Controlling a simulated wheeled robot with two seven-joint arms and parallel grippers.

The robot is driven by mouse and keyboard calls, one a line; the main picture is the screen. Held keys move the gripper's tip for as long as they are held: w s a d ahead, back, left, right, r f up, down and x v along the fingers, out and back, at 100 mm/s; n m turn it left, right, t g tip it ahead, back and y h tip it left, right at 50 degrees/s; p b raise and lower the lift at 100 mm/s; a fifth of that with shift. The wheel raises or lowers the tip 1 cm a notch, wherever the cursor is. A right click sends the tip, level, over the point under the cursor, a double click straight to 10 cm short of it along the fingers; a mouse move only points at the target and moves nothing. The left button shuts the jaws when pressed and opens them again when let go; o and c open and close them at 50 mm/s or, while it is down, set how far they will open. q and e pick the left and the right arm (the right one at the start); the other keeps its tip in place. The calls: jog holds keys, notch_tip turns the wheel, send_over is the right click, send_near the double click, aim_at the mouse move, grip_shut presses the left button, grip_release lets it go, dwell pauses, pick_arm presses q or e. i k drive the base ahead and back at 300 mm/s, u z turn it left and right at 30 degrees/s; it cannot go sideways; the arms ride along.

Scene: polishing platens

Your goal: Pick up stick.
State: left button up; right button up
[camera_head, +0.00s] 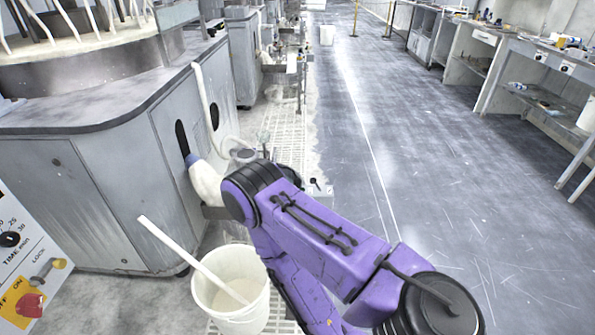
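A long white stick (180,246) stands tilted in a white bucket (213,306) on the floor at the lower middle. Its upper end leans out to the left over the rim. Its lower end rests in pale material inside the bucket. My purple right arm (315,222) crosses the view from the lower right. Its links pass just right of the bucket and overlap the rim's right side in the picture. Neither of my grippers shows, so I cannot see whether they are open or shut. My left arm is out of view.
A grey polishing machine (106,213) with a round basin stands left of the bucket. A control panel (28,262) with knobs is at the lower left. A pale hose (202,93) hangs from the machine. Workbenches (497,68) line the right. The floor aisle (420,150) is clear.

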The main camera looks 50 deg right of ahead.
aim_at(143, 219)
jog(key=z, duration=1.05)
jog(key=i, duration=1)
